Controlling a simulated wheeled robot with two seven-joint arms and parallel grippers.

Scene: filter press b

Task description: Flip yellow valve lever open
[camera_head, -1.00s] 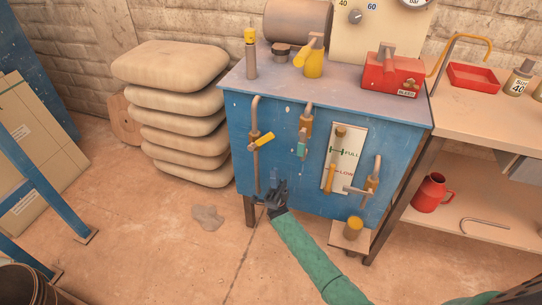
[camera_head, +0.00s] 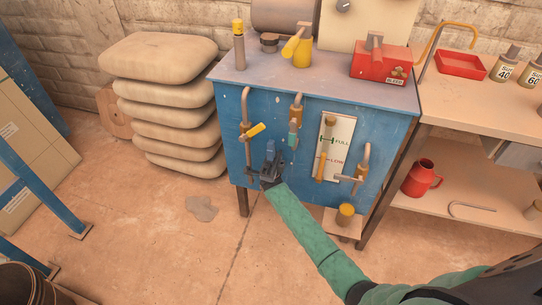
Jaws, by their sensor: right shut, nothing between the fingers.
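The yellow valve lever (camera_head: 256,130) sits on the left bent pipe (camera_head: 247,112) on the front of the blue cabinet (camera_head: 231,104). It slants up to the right from the pipe. My right gripper (camera_head: 270,150) is shut and empty, in front of the cabinet, below and slightly right of the lever. It looks apart from the lever in this view, though its depth gap to the panel is hard to judge. My right forearm, in a green sleeve, comes in from the lower right. My left gripper is not in view.
A teal-handled valve (camera_head: 293,132) is close right of the gripper. Further right are a sight gauge (camera_head: 329,132) and a grey-handled valve (camera_head: 347,178). A small shelf with a yellow-topped can (camera_head: 346,211) juts out below. Stacked sacks (camera_head: 160,56) stand left.

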